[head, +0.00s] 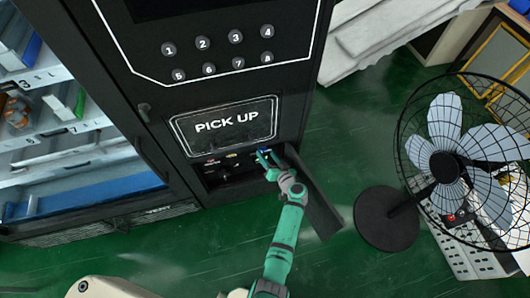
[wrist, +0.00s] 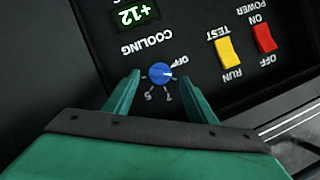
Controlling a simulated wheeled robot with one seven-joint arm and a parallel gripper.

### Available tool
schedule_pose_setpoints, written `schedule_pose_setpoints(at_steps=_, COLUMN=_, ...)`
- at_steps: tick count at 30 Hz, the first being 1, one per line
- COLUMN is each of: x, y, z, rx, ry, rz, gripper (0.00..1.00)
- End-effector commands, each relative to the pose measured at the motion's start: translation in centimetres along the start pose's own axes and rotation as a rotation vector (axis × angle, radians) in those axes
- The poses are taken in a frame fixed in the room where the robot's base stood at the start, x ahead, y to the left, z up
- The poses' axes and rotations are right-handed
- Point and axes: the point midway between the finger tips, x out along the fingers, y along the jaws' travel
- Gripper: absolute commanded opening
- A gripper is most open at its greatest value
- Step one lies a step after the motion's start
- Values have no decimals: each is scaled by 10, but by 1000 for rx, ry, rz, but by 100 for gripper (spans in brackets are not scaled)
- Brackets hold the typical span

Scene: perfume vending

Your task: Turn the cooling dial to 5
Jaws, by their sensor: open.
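The blue cooling dial (wrist: 160,73) is on a black panel, which appears upside down in the wrist view. Its white mark points right in the picture, near the OFF label. The numbers 5 and 7 show below the dial. My gripper (wrist: 161,77) is open, with one green finger on each side of the dial and gaps beside it. In the head view my gripper (head: 265,156) reaches into the low opening under the PICK UP flap (head: 228,124), where the dial is hard to make out.
A green +12 display (wrist: 136,16), a yellow TEST/RUN switch (wrist: 228,55) and a red power switch (wrist: 264,38) are near the dial. An open black door (head: 315,195) stands right of my arm. A fan (head: 445,165) stands farther right on the green floor.

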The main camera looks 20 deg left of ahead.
Motion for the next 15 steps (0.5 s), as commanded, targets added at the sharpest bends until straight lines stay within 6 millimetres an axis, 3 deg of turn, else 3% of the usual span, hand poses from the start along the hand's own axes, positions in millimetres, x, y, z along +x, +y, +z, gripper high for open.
schedule_pose_setpoints(at_steps=6, x=-42, y=1, z=0, rx=0, ry=1, rz=4, gripper=51)
schedule_pose_setpoints(at_steps=15, x=-68, y=0, z=0, rx=1, ry=1, rz=1, gripper=51)
